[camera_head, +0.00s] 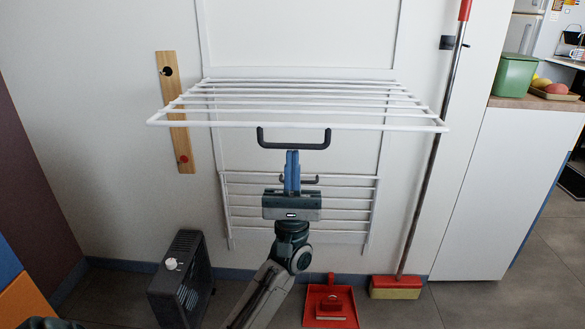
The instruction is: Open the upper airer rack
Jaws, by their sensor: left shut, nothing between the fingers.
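The upper airer rack (300,126) is white with several bars. It stands out from the wall, roughly level, with its front bar towards me. A dark U-shaped handle (268,145) hangs under the middle of that front bar. My left gripper (292,155) points up with its blue fingers together and empty, just below the handle. I cannot tell whether the fingertips touch the handle. The lower airer rack (345,197) lies folded down against the wall behind my gripper. Its own dark handle is partly hidden by my fingers.
A wooden strip with hooks (177,120) hangs on the wall at left. A dark heater (183,280) stands below it. A red dustpan (330,303) and a broom (396,287) stand at right. A white counter (520,190) bears a green bin (513,76).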

